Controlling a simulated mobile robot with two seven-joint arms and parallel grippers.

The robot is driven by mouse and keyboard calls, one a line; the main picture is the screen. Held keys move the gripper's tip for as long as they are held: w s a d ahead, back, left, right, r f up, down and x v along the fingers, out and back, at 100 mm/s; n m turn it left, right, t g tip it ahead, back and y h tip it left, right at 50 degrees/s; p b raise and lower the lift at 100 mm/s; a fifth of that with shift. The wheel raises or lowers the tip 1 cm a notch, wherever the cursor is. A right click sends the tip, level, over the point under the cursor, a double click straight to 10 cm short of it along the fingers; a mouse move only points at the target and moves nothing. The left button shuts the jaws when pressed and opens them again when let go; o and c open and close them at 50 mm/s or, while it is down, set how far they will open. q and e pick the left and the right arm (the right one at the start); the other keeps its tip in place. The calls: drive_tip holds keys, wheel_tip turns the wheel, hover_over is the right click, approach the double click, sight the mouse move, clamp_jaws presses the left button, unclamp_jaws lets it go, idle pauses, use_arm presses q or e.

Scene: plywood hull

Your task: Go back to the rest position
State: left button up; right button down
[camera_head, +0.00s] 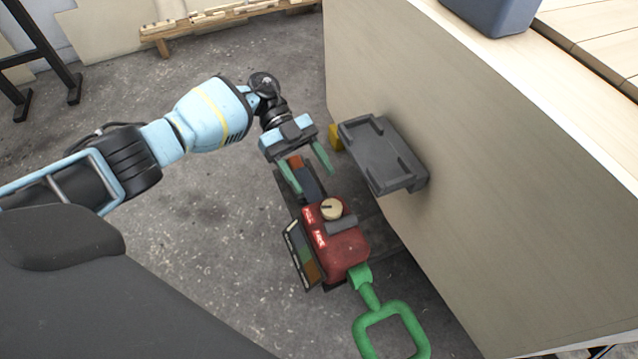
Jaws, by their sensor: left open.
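My left arm comes in from the left, light blue and black. A red device (345,250) with a cream knob sits on that stand, a little nearer than the fingertips. The gripper looks apart from the red device, though the exact height is hard to tell. My right gripper is not in view.
A plywood hull side (480,190) fills the right, with a dark grey bracket (382,155) close to my left gripper. A green loop handle (392,325) reaches toward the front. A blue-grey bin (492,12) stands on top.

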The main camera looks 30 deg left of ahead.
use_arm(q)
drive_tip(key=shift+w+a+r, duration=0.15)
drive_tip(key=shift+a, duration=0.15)
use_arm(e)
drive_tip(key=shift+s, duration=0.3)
use_arm(q)
drive_tip(key=shift+r, duration=0.1)
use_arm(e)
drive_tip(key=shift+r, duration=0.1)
